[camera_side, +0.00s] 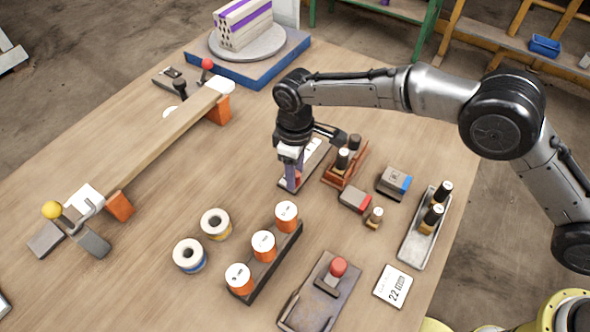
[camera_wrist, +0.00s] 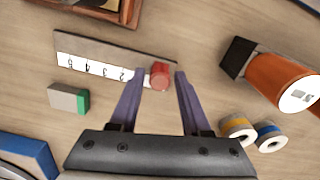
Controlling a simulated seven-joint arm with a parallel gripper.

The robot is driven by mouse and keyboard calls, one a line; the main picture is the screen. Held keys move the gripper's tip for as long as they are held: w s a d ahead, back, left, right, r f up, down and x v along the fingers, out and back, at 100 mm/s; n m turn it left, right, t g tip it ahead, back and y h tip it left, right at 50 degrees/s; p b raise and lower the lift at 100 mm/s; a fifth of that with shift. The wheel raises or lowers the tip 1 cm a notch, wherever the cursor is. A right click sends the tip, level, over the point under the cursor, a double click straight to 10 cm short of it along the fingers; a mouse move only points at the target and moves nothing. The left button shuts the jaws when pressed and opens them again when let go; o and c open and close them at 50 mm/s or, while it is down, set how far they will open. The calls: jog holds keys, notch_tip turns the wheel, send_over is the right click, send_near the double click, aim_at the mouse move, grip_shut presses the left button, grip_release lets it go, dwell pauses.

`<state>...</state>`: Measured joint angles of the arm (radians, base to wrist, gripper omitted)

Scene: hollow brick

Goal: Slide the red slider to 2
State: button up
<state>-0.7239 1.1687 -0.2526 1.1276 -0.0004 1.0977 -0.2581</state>
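The slider board (camera_wrist: 100,50) is a flat grey-brown strip with a white number scale (camera_wrist: 90,70), upside down in the wrist view. The red slider (camera_wrist: 159,76) is a round red knob at the right end of the scale, to the right of the 2. My gripper (camera_wrist: 160,74) is open, with one purple finger on each side of the knob and small gaps showing. In the side view, my gripper (camera_side: 291,180) points down over the near end of the board (camera_side: 286,188), and its fingers partly hide the red slider (camera_side: 298,178).
A wooden rack with dark-capped bottles (camera_side: 345,168) stands close to the board's right. A red-ended block (camera_side: 355,199) and a blue-ended block (camera_side: 394,182) lie further right. Open table lies left of the board.

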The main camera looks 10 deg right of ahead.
grip_shut()
dwell(1.1)
